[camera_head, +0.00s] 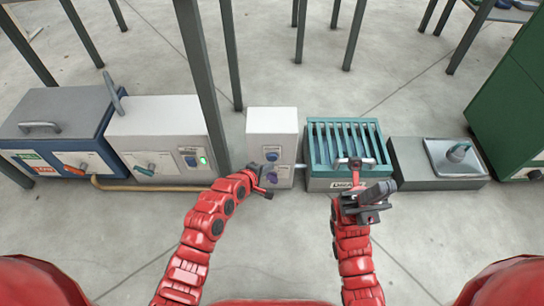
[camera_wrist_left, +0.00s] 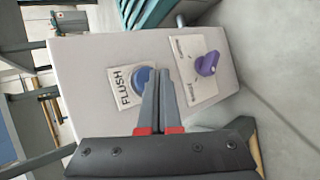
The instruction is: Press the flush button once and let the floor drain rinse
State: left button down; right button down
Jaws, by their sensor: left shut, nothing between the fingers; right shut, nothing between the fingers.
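The flush button is a round blue button (camera_wrist_left: 143,80) on a plate marked FLUSH, on the front of a white box (camera_head: 272,121); it also shows in the head view (camera_head: 271,156). My left gripper (camera_wrist_left: 160,75) is shut and empty, its fingertips over the right edge of the button in the left wrist view. Whether they touch it I cannot tell. In the head view my left gripper (camera_head: 266,191) is low in front of the white box. The floor drain (camera_head: 345,148) is a teal slatted grate on a grey box, right of the white box. My right gripper (camera_head: 374,205) is shut and empty in front of it.
A purple knob (camera_wrist_left: 207,64) sits beside the button on the same box. A white unit (camera_head: 160,130) and blue box (camera_head: 60,130) stand left. A grey block with a tray (camera_head: 455,157) and a green cabinet (camera_head: 515,100) stand right. The front floor is clear.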

pick_arm(q)
jog(key=shift+s, duration=0.15)
jog(key=s+p, duration=0.3)
jog(key=s, duration=0.2)
jog(key=shift+p, duration=0.4)
dwell(0.8)
